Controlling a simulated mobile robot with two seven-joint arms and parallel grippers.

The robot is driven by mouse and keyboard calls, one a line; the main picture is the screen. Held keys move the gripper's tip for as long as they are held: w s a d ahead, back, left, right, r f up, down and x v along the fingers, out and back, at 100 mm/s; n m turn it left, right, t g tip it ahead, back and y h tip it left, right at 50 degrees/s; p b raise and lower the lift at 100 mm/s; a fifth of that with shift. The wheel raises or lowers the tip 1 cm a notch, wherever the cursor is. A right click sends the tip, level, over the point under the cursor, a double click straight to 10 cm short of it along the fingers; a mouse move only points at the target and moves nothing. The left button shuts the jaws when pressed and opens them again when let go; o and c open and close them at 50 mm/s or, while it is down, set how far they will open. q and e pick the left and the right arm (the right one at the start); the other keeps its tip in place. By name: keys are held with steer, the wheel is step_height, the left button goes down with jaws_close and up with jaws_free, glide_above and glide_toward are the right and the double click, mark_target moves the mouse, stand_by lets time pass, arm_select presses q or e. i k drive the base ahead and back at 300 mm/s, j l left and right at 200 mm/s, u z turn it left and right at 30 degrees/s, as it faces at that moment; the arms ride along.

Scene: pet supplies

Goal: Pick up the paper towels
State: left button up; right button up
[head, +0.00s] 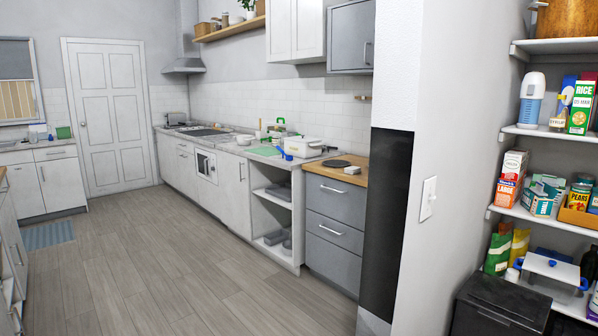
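I cannot make out any paper towels for certain in the head view. The kitchen counter (262,151) at the back holds several small items, too small to tell apart fully. A white and blue upright container (532,100) stands on the pantry shelf at the right; I cannot tell what it is. Neither of my grippers is in view.
The wooden floor (150,265) is clear in the middle. A wall (420,130) with a light switch (428,198) separates the kitchen from pantry shelves (505,210) with boxes and bags. A black bin (500,305) stands below. A white door (110,120) is shut.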

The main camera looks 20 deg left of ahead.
mark_target(353, 170)
steer(key=u, duration=0.75)
steer(key=i+u, duration=0.5)
steer(key=i, duration=0.15)
steer(key=i+u, duration=0.25)
steer(key=i, duration=0.25)
steer(key=i+u, duration=0.3)
steer(key=i, duration=0.2)
steer(key=i+z, duration=0.45)
steer(key=i+j+z, duration=0.1)
steer(key=i+z, duration=0.35)
steer(key=i+l+z, duration=0.1)
steer(key=z, duration=0.3)
steer(key=i+z, duration=0.55)
steer(key=z, duration=0.25)
